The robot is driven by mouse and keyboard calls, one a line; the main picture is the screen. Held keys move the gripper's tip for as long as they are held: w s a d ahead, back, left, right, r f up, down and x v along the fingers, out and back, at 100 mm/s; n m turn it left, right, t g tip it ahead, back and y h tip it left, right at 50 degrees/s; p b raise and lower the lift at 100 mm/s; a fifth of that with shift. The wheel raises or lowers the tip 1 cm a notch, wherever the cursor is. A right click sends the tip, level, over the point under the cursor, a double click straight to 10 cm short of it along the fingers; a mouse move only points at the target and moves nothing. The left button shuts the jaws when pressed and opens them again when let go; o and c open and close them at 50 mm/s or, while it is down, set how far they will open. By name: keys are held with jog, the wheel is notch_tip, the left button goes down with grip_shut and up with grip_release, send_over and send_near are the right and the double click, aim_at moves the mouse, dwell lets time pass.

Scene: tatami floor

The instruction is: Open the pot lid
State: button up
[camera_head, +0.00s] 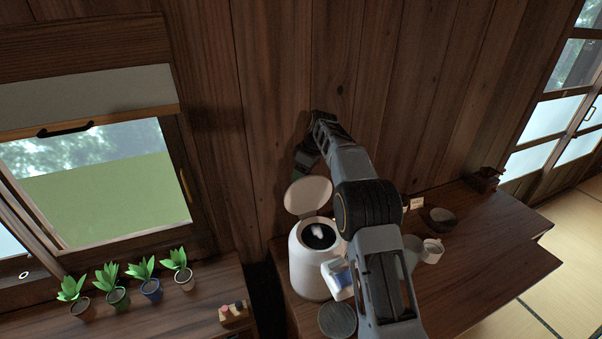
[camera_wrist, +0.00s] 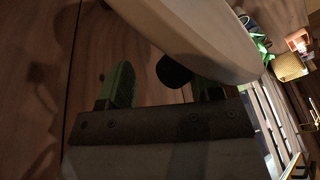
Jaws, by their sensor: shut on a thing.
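The white pot (camera_head: 308,272) stands upright on the wooden counter. Its white lid (camera_head: 308,196) is tilted up at the back, so the dark inside of the pot shows with something white in it. My gripper (camera_head: 306,160) is behind and above the lid, close to the wall. In the wrist view the lid (camera_wrist: 200,35) fills the top, with a round dark knob (camera_wrist: 174,72) between the green fingers of my gripper (camera_wrist: 163,85). My gripper is shut on the knob; the exact contact is dim.
A dark round dish (camera_head: 338,319) and a blue-and-white box (camera_head: 339,278) are beside the pot. A white mug (camera_head: 432,250) and a dark bowl (camera_head: 438,220) stand to the right. Several potted plants (camera_head: 118,298) line the left counter. The wooden wall (camera_head: 280,90) is close behind my gripper.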

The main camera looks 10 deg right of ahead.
jog(key=shift+d+f, duration=0.1)
jog(key=shift+d, duration=0.1)
jog(key=v, duration=0.7)
jog(key=shift+r, duration=0.35)
jog(key=shift+a, duration=0.1)
jog(key=shift+c, duration=0.4)
